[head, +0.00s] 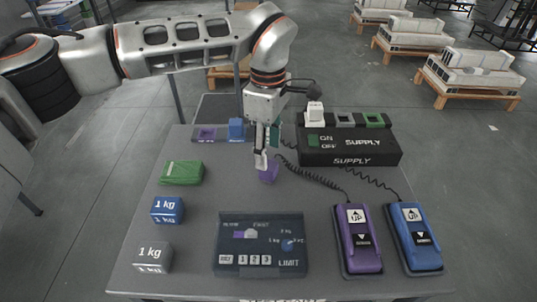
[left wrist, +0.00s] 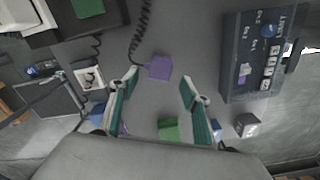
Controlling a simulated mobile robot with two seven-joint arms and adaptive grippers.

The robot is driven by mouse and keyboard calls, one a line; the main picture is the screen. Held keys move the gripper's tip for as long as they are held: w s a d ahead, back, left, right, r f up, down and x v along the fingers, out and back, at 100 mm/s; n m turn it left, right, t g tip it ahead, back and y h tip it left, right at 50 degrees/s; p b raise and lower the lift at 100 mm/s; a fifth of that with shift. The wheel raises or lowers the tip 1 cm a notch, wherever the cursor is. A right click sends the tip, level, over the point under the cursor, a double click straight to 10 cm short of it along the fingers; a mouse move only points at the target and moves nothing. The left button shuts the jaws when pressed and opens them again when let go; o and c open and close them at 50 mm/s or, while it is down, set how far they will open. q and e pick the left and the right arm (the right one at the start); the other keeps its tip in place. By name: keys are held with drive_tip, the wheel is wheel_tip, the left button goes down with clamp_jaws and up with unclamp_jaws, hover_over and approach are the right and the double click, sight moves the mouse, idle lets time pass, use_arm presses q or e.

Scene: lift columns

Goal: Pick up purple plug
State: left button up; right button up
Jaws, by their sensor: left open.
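The purple plug (head: 268,174) lies on the grey table near its middle, with a dark coiled cord running from it. In the left wrist view the plug (left wrist: 159,68) lies between the fingertip lines of my left gripper (left wrist: 159,82), slightly beyond the tips. In the head view my left gripper (head: 265,155) points down just above and behind the plug, and its fingers partly cover it. The fingers are apart with nothing between them. I cannot tell the exact height gap to the plug. My right gripper is not in view.
The black supply box (head: 347,155) stands behind right. The dark limit box (head: 230,261) is in front. Purple (head: 358,240) and blue (head: 414,237) controllers lie at right. A green block (head: 181,172) and blue (head: 167,209) and grey (head: 153,257) 1 kg weights stand left.

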sight(269, 165)
use_arm(q)
drive_tip(key=shift+s+f, duration=0.2)
drive_tip(key=shift+f, duration=0.9)
drive_tip(key=shift+w+f+b, duration=0.1)
drive_tip(key=shift+f+b, duration=0.25)
drive_tip(key=shift+f, duration=2.45)
drive_tip(key=c, duration=1.1)
